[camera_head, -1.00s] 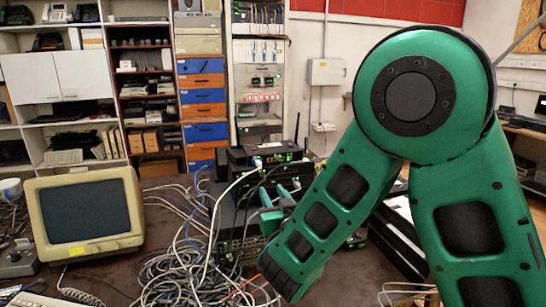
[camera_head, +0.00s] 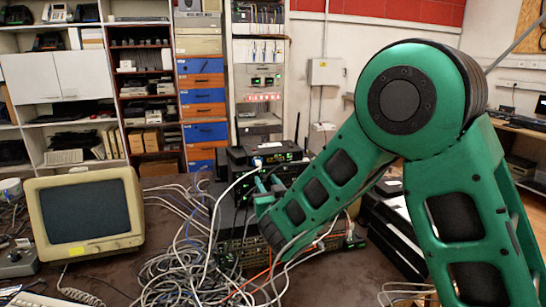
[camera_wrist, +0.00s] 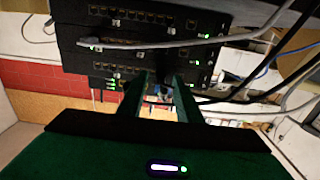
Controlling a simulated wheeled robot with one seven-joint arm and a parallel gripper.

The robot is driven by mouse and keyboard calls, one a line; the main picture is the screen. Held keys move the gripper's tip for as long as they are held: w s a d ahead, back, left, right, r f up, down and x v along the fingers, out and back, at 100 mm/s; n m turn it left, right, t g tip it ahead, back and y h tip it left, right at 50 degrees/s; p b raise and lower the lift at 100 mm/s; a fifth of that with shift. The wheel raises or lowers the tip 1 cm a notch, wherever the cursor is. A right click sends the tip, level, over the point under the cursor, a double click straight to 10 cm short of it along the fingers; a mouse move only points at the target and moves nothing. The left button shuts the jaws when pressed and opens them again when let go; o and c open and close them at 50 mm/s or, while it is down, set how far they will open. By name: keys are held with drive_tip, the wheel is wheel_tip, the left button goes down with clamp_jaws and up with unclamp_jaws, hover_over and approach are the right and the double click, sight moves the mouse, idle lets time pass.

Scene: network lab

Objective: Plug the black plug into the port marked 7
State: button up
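My gripper (camera_head: 268,183) is in front of the stacked black network switches in the head view. In the wrist view, the two green fingers of my gripper (camera_wrist: 159,82) stand apart and point toward the switch fronts. A small dark thing with a bluish-white spot shows between the fingertips, but I cannot tell whether it is the black plug. A black cable (camera_wrist: 235,99) runs off to the right from behind the right finger. The switches (camera_wrist: 140,42) show rows of ports and green lights. The port marked 7 cannot be made out; the numbers are too small.
A tangle of white and grey cables (camera_head: 180,268) lies on the table left of my arm. A beige monitor (camera_head: 84,212) stands at the left. In the wrist view, a thick grey cable (camera_wrist: 150,43) crosses the switch fronts. Black boxes (camera_head: 395,235) lie at the right.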

drive_tip(key=shift+x, duration=1)
drive_tip(key=shift+c, duration=0.5)
clamp_jaws()
drive_tip(key=shift+s, duration=0.15)
drive_tip(key=shift+v, duration=2.8)
drive_tip(key=shift+d, duration=0.1)
